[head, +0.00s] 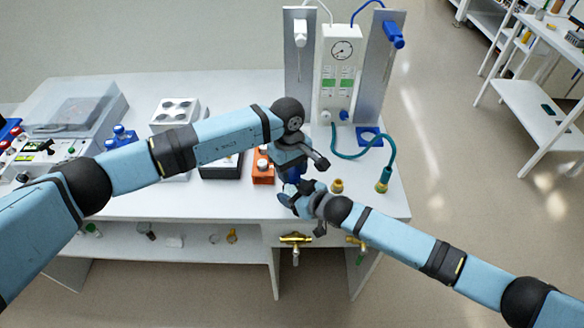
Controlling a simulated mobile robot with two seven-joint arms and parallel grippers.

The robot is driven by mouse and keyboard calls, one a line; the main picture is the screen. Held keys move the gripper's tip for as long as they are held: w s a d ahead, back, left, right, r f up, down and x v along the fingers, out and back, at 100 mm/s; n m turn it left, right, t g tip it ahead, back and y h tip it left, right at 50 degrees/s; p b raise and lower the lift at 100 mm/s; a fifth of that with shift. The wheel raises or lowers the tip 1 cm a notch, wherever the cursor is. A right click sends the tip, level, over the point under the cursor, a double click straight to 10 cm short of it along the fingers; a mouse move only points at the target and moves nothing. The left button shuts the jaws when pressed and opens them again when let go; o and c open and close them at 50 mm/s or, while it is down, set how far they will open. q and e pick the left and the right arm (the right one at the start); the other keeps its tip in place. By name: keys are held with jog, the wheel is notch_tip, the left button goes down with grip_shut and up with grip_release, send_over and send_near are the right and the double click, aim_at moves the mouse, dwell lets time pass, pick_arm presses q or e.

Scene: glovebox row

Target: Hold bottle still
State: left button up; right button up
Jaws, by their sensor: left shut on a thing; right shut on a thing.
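A blue bottle (291,176) is between my two grippers above the front right part of the white bench. Only small blue patches of it show; the grippers hide the rest. My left gripper (293,167) reaches down onto it from above and is shut on it. My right gripper (292,192) comes in from the lower right, meets the left one there and is shut on the bottle too. Which part of the bottle each one grips cannot be made out. Whether the bottle touches the bench is hidden.
An orange block (263,168) stands just left of the grippers. Brass fittings (338,186) and a green hose (385,172) lie to the right. A gauge panel (341,75) stands behind. Blue bottles (122,134) and a white rack (174,112) are farther left. Brass valves (295,240) jut out in front.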

pick_arm(q)
jog(key=shift+f, duration=0.6)
dwell(0.3)
jog(key=o, duration=0.9)
pick_arm(e)
grip_shut()
pick_arm(q)
jog(key=shift+r, duration=0.1)
jog(key=shift+r, duration=2.2)
jog(key=shift+c, duration=0.5)
